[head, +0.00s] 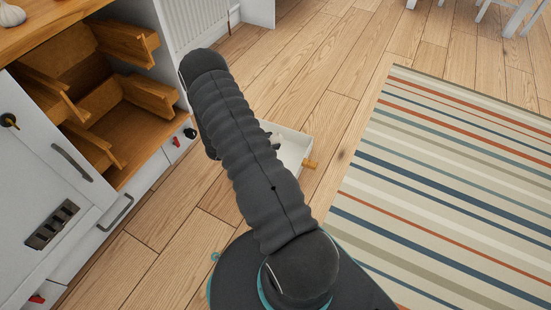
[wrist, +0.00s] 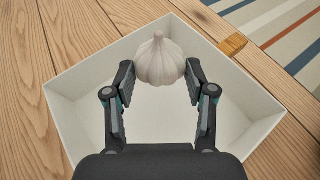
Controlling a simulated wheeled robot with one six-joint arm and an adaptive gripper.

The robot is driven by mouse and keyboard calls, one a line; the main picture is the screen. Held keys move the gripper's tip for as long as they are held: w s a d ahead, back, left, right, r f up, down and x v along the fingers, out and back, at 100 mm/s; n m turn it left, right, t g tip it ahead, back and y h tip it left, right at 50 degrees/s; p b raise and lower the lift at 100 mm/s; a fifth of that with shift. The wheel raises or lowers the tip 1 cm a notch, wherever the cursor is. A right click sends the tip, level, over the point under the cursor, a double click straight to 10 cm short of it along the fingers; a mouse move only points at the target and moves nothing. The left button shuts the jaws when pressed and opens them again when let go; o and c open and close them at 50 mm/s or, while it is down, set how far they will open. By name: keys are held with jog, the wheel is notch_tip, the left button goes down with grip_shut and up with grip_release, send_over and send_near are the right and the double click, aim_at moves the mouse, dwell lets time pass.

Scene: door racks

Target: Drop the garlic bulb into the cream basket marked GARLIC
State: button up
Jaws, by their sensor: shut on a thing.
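The white garlic bulb (wrist: 160,62) is between the fingertips of my gripper (wrist: 160,74) in the wrist view. My gripper is shut on it, with one finger at each side and the stem pointing up in the picture. Below is a cream, open-topped basket (wrist: 80,105) with an empty-looking floor. The bulb shows over the basket's inside, near its far wall; its exact height cannot be told. In the head view the basket (head: 292,150) stands on the floor, partly hidden behind my arm. No GARLIC marking is legible.
A wooden tab (head: 311,164) sticks out from the basket's side. A striped rug (head: 450,170) lies to the right. A white cabinet (head: 45,160) with open wooden drawers (head: 130,98) stands at the left. Another whitish bulb (head: 12,14) is on the counter. The wooden floor around the basket is clear.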

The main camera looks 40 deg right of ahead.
jog(key=o, duration=1.1)
jog(key=shift+o, duration=0.2)
jog(key=v, duration=1.2)
jog(key=shift+f, duration=0.1)
